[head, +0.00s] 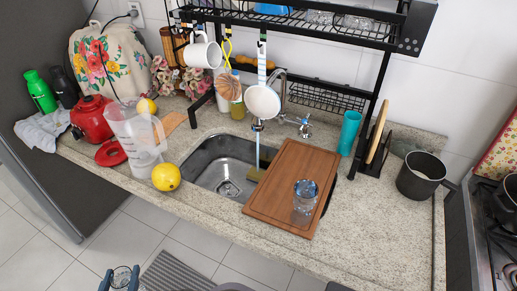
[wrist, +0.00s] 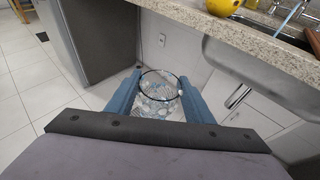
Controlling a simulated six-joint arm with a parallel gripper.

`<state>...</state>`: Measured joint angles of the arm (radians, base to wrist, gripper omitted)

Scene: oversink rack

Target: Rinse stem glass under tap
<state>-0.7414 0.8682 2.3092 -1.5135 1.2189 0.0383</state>
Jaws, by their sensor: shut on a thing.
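My gripper (head: 121,283) is at the bottom edge of the head view, in front of the counter and left of the sink. Its blue fingers are shut on a clear stem glass (head: 122,273). In the wrist view the glass (wrist: 160,88) sits between the fingers, its round rim facing the camera; its stem cannot be made out. The chrome tap (head: 282,90) stands behind the steel sink (head: 205,165). A pale bluish stream (head: 257,150) shows below its spout, over the basin. The glass is well apart from the tap.
A wooden board (head: 275,200) covers the sink's right part and bears a clear tumbler (head: 305,196). A lemon (head: 166,177) and a clear jug (head: 135,140) stand left of the sink.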

